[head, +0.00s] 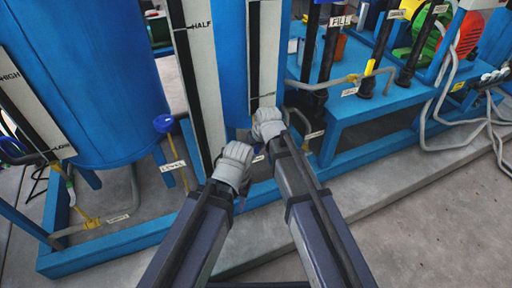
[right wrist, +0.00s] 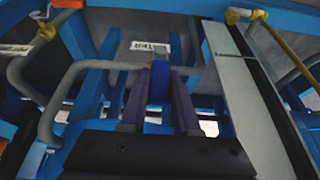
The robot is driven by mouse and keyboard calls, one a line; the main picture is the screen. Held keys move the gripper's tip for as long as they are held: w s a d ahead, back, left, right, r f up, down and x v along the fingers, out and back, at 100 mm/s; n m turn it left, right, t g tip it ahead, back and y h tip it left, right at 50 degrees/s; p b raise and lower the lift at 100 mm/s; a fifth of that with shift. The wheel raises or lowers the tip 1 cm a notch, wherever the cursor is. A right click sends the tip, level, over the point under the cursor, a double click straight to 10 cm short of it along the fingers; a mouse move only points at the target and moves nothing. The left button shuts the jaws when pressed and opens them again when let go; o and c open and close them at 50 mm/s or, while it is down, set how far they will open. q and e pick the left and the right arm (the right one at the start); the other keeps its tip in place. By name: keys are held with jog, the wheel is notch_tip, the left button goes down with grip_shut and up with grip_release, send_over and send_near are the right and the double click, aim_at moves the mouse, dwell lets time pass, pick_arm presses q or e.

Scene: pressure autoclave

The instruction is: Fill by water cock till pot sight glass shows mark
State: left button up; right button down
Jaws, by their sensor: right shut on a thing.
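My right gripper (head: 267,122) reaches in low beside the white-backed gauges; its fingers are hidden in the head view. In the right wrist view, the right gripper (right wrist: 158,78) is shut on a blue cock handle (right wrist: 158,90), below a tag (right wrist: 148,47) that seems to read WATER upside down. My left gripper (head: 234,162) is at the foot of a tall gauge board marked HALF (head: 205,90); its fingers cannot be made out. A second narrow gauge board (head: 265,50) stands behind the right gripper. I cannot tell which gauge is the pot sight glass, nor its level.
A blue tank (head: 90,70) with a HIGH/LOW gauge (head: 35,110) stands at left. A blue-handled valve (head: 163,124) stands between tank and gauges. At right a blue bench (head: 390,105) carries pipes and a yellow-handled valve (head: 369,68). Grey floor (head: 440,215) is clear at lower right.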

jog(key=d+y, duration=0.1)
jog(key=w+d+g+y+b, duration=0.1)
jog(key=y, duration=0.1)
jog(key=shift+d+f+m, duration=0.2)
jog(key=shift+d+m, duration=0.05)
jog(key=shift+m, duration=0.05)
dwell(0.3)
jog(key=c, duration=0.6)
grip_release()
jog(key=shift+c, duration=0.2)
jog(key=shift+r, duration=0.1)
